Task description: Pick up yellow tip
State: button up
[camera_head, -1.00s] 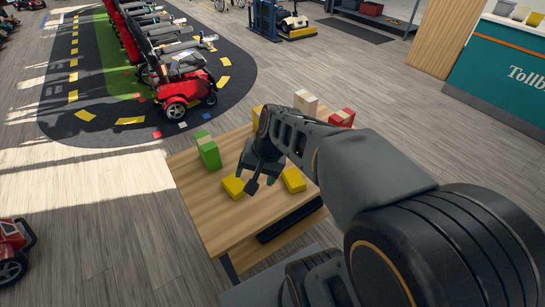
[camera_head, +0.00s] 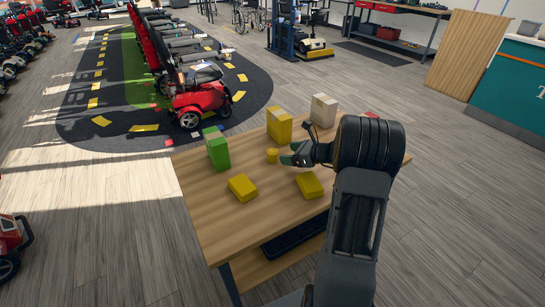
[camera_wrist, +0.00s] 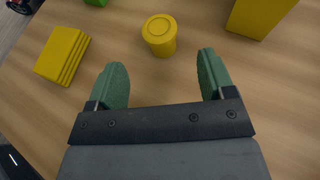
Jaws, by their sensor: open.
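The yellow tip (camera_wrist: 159,35) is a small round yellow piece with a flat top, standing upright on the wooden table. It also shows in the head view (camera_head: 272,156), near the middle of the table. My gripper (camera_wrist: 161,80) is open, with its two green fingers spread apart and nothing between them. The tip stands just beyond the fingertips, roughly centred on the gap, not touching them. In the head view my gripper (camera_head: 287,159) is low over the table, just right of the tip.
On the table (camera_head: 212,222) are a green box (camera_head: 217,148), a yellow box (camera_head: 279,126), a whitish box (camera_head: 323,110) and two low yellow blocks, one left (camera_head: 242,187) and one right (camera_head: 309,185). A red item (camera_head: 371,114) is partly hidden behind my arm. Scooters (camera_head: 193,105) stand beyond.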

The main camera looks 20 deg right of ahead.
aim_at(275, 152)
jog(key=shift+b+x, duration=0.5)
jog(key=shift+x, duration=3.6)
jog(key=shift+r, duration=0.15)
jog(key=c, duration=1)
